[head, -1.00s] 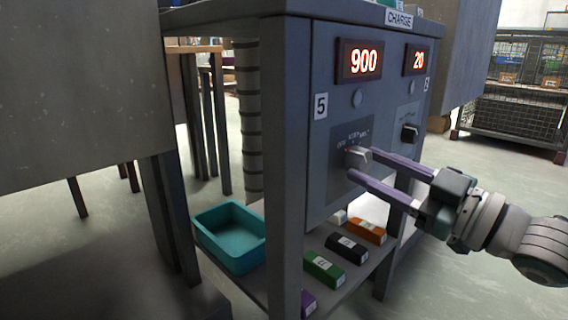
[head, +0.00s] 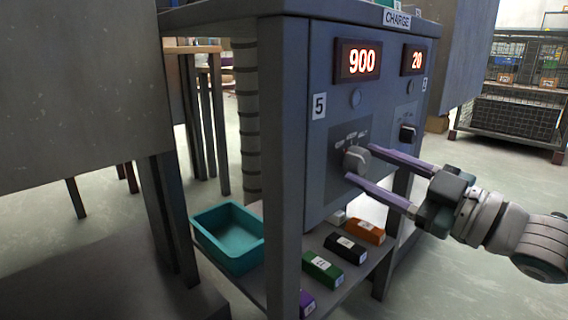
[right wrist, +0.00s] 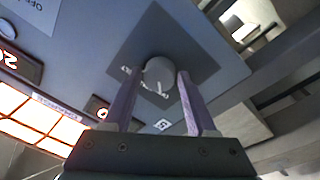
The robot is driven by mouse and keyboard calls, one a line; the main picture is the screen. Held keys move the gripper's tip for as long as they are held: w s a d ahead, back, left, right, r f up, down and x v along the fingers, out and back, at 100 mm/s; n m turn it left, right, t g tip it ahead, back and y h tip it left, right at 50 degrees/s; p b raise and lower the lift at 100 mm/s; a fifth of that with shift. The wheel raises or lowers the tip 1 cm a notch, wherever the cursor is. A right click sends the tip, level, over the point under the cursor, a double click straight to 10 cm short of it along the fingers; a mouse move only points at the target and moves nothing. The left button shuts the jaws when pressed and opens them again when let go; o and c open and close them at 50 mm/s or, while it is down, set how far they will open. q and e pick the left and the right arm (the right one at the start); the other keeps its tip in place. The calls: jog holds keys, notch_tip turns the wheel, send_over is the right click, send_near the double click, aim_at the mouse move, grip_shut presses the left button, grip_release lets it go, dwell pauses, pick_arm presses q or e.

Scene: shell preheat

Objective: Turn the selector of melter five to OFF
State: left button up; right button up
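The selector knob (head: 356,160) of melter five is a grey round knob on a dark plate, below the "5" label (head: 320,106) and the red 900 display (head: 359,62). Small position words arc above it, too small to read surely. My right gripper (head: 360,164) is open, its purple fingers above and below the knob. In the right wrist view the knob (right wrist: 160,75) sits between the fingertips (right wrist: 160,74), with narrow gaps showing. A pale line shows on the knob; which position it marks I cannot tell. My left gripper is not in view.
A second black knob (head: 408,133) sits to the right under the 20 display (head: 417,59). A teal bin (head: 231,262) and several coloured boxes stand on the lower shelf (head: 345,283). Grey panels flank the cabinet. Open floor lies at right.

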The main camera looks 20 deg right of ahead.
jog(key=o, duration=0.3)
jog(key=shift+s+d, duration=0.1)
jog(key=shift+s, duration=0.15)
jog(key=p+v, duration=0.3)
jog(key=v, duration=0.6)
jog(key=shift+s, duration=0.25)
